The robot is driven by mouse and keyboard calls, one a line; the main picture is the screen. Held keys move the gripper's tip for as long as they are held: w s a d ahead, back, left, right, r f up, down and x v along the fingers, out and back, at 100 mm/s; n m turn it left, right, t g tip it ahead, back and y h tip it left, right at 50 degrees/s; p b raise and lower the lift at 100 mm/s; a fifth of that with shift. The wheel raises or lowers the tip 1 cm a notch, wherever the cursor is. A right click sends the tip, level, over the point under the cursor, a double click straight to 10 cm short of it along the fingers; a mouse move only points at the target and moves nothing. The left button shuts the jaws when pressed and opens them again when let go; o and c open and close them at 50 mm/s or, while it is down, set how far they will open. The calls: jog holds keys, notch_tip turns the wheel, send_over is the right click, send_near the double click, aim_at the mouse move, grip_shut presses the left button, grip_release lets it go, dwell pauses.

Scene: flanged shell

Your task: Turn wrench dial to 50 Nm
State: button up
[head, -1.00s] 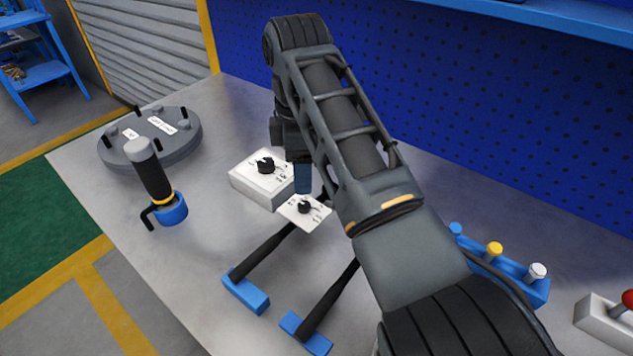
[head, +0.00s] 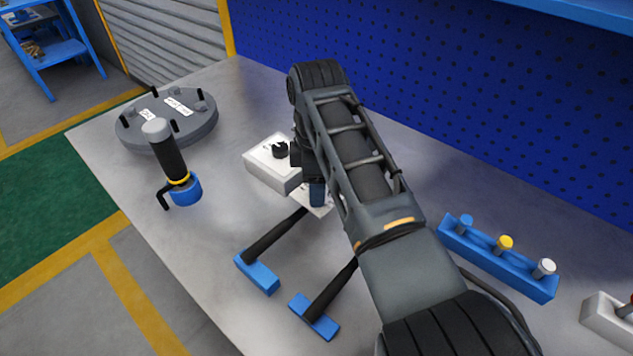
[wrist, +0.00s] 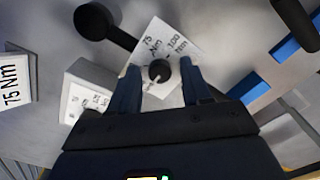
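The wrench dial is a small black knob (wrist: 159,70) on a white plate (wrist: 170,38) marked 75 Nm and 100 Nm in the wrist view. Its pointer's exact reading cannot be made out. My gripper (wrist: 160,75) is open, with one blue finger on each side of the knob and a gap on both sides. In the head view my gripper (head: 317,195) is low over the white plate (head: 325,209) and hides its knob. Two black bars, one a wrench handle (head: 275,235), run from near the plate to blue rests (head: 257,274).
A grey flanged disc (head: 170,135) and a black tool in a blue holder (head: 185,190) are at left. A blue rack (head: 490,262) with coloured pegs is at right. The table's front left is clear.

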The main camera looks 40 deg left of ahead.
grip_shut()
jog(key=shift+r, duration=0.1)
dwell(0.3)
jog(key=shift+m+p, duration=0.65)
jog(key=shift+m, duration=0.45)
jog(key=m+p, duration=0.1)
jog(key=m, duration=0.2)
jog(key=shift+m, duration=0.3)
jog(key=m+p, duration=0.2)
jog(key=m, duration=0.3)
jog(key=shift+m, duration=0.4)
jog(key=shift+o, duration=0.6)
grip_release()
